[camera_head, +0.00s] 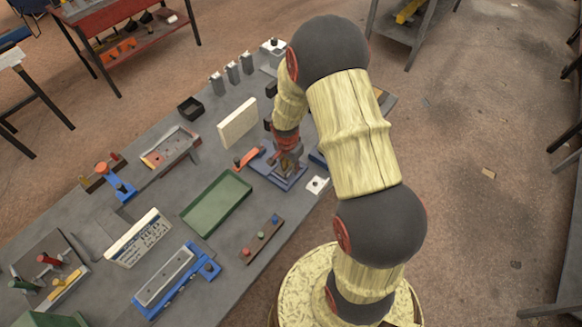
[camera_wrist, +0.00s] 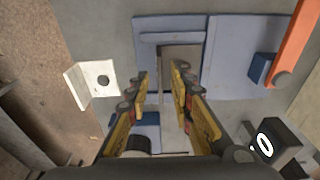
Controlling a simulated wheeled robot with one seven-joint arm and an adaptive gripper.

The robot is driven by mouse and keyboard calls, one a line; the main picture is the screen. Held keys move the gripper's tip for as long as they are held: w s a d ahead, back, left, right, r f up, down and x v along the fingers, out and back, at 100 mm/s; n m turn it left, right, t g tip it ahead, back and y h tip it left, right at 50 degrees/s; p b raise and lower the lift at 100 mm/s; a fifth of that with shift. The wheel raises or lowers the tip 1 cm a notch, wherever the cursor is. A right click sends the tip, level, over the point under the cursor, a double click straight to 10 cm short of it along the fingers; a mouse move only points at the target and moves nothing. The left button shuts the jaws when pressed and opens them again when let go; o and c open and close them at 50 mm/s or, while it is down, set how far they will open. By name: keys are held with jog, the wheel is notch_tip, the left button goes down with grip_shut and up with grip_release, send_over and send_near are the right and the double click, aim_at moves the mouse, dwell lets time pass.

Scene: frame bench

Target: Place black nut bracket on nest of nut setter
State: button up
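A small white L-shaped bracket with a dark round spot (camera_wrist: 92,84) lies left of my gripper in the wrist view. It also shows in the head view (camera_head: 316,185), just right of the blue fixture. I cannot tell whether the spot is a black nut or a hole. The blue fixture, apparently the nut setter (camera_wrist: 231,62), lies beyond my gripper, with an orange lever (camera_wrist: 293,45) at its right. My gripper (camera_wrist: 159,78) is over the fixture, its fingers apart. A grey-brown part shows between and beyond them; I see nothing clearly gripped. In the head view my gripper partly hides the fixture (camera_head: 293,184).
In the wrist view a dark block marked 0 (camera_wrist: 270,145) is close to the right. The bench edge runs near the white bracket.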

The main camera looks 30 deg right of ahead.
jog(key=s+a+r+n+t, duration=0.1)
jog(key=s+a+r+n, duration=0.1)
jog(key=r, duration=0.7)
jog(key=s+a+r+n, duration=0.2)
jog(key=a+r, duration=0.1)
jog(key=r, duration=0.7)
jog(key=s+a+r+n+t, duration=0.1)
jog(key=a+r+n, duration=0.1)
jog(key=r, duration=0.7)
jog(key=s+a+r+n+t, duration=0.1)
jog(key=s+a+r+n, duration=0.2)
jog(key=s, duration=0.4)
jog(key=s+a+r+n+t+y, duration=0.1)
jog(key=s+a+r+n, duration=0.3)
jog(key=s+r, duration=0.4)
jog(key=shift+n+t, duration=0.5)
jog(key=shift+a, duration=0.1)
notch_tip(320, 180, down, 13)
jog(key=b, duration=1.2)
jog(key=shift+r+b, duration=0.15)
jog(key=shift+b, duration=0.15)
